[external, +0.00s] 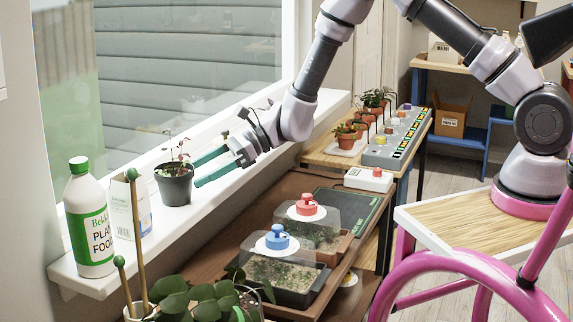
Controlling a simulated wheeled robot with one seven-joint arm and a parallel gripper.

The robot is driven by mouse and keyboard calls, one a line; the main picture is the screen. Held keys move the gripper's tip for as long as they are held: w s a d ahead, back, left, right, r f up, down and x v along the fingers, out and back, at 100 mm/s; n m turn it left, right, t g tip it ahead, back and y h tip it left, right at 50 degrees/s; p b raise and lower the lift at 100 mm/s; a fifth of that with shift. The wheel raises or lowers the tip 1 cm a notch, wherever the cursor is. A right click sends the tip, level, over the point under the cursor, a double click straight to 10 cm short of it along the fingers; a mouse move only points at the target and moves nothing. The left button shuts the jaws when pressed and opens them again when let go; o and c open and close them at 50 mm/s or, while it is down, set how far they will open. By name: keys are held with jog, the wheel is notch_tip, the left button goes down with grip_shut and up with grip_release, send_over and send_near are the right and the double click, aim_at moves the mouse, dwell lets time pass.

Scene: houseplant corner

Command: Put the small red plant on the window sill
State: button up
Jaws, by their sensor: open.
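The small red plant (174,184), with thin stems and a few reddish and green leaves in a dark grey pot, stands upright on the white window sill (207,198). My gripper (196,174) has green fingers and is open just to the right of the pot, pointing at it. The fingertips are close to the pot's right side, with nothing visible between them. I cannot tell whether a fingertip touches the pot.
A plant food bottle (88,222) and a white box (128,208) stand left of the pot on the sill. Below are propagators with a blue knob (277,238) and a red knob (306,205). Small terracotta pots (346,138) stand farther back.

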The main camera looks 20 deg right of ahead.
jog(key=shift+v, duration=2.7)
jog(key=s+d+r+n+h, duration=0.25)
jog(key=d+r+n, duration=0.65)
jog(key=d+r, duration=1.25)
jog(key=s+d+r+n+t+h, duration=0.1)
jog(key=s+d+r+t+h, duration=0.1)
jog(key=d, duration=0.7)
jog(key=s+d+r+n+t+h, duration=0.2)
jog(key=s+d, duration=0.4)
jog(key=d, duration=0.4)
jog(key=s+d+r+n+t+h, duration=0.1)
jog(key=s+d+r+t+h, duration=0.2)
jog(key=d, duration=0.6)
jog(key=shift+s+d+r+n+h, duration=0.4)
jog(key=shift+s+h, duration=0.05)
jog(key=shift+h, duration=0.5)
